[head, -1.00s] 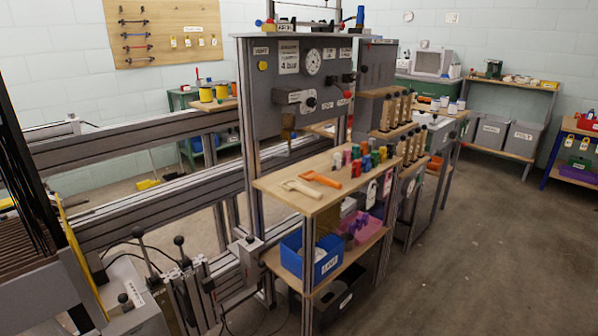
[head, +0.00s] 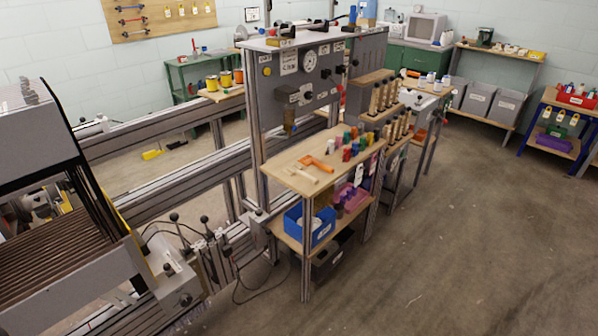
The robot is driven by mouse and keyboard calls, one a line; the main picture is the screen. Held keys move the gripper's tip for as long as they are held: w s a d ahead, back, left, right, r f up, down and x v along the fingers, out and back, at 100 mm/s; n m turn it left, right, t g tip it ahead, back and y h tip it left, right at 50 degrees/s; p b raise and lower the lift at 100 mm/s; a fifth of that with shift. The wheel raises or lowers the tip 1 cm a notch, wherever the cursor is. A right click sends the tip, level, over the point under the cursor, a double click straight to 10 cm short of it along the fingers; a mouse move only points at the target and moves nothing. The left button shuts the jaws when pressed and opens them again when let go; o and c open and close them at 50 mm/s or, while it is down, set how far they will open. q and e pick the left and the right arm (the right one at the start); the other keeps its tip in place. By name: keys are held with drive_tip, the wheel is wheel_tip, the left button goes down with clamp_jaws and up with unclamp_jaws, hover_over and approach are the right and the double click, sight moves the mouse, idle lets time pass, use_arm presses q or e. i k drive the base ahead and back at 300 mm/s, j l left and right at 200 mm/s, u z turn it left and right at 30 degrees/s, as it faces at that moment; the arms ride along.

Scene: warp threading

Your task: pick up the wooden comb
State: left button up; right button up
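A small pale wooden tool (head: 305,173), which looks like the wooden comb, lies on the top board of the wooden shelf unit (head: 283,170) near its front left corner. It is too small for me to make out any teeth. An orange tool (head: 317,163) lies just behind it. Neither of my grippers shows in the head view.
Several coloured spools (head: 350,145) stand on the same board behind the tools. A blue bin (head: 309,226) sits on the shelf below. A grey control panel (head: 310,85) rises behind the board. Open floor (head: 450,240) lies to the right.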

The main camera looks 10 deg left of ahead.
sight(292, 169)
drive_tip(key=i+l+u, duration=0.45)
drive_tip(key=i+l, duration=0.15)
drive_tip(key=i, duration=0.45)
drive_tip(key=i+l+u, duration=0.4)
drive_tip(key=i+l, duration=0.5)
drive_tip(key=i, duration=0.05)
